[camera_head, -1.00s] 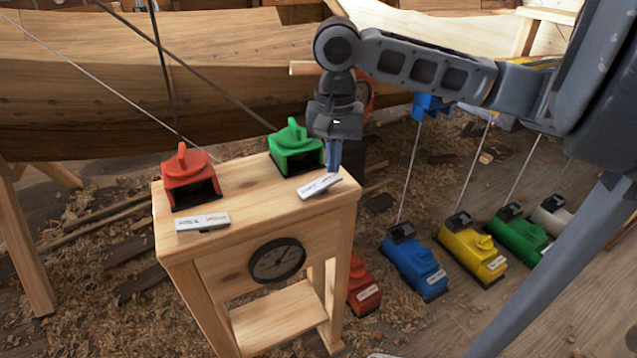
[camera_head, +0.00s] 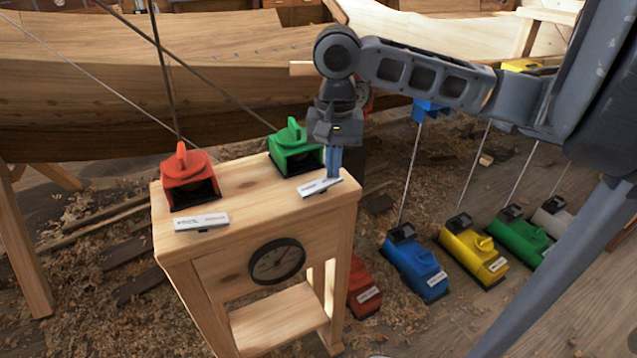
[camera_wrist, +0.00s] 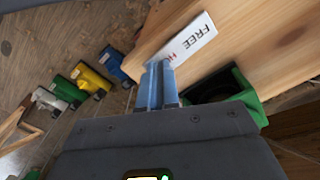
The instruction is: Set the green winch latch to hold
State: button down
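The green winch (camera_head: 295,150) sits on top of the wooden stand, towards its back right. In front of it is a tilted white plate (camera_head: 316,188); in the wrist view this white plate (camera_wrist: 187,42) reads FREE, with red lettering beginning with H, partly hidden by my fingers. My gripper (camera_head: 333,175) points down at the plate's right end. In the wrist view my gripper's (camera_wrist: 157,67) two blue fingers lie side by side, shut, with nothing seen between them. The tips reach the red-lettered end; I cannot tell whether they touch it. No separate latch lever shows clearly.
A red winch (camera_head: 190,182) with its own white plate (camera_head: 201,222) stands left on the stand (camera_head: 235,238). Blue (camera_head: 416,266), yellow (camera_head: 472,250) and green (camera_head: 518,236) units stand on the floor at right. Ropes run near the hull (camera_head: 90,85) behind.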

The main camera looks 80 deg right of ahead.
jog(key=shift+f, duration=0.45)
jog(key=shift+r, duration=0.1)
notch_tip(320, 180, up, 7)
jog(key=p, duration=0.6)
jog(key=shift+p, duration=0.4)
dwell(0.5)
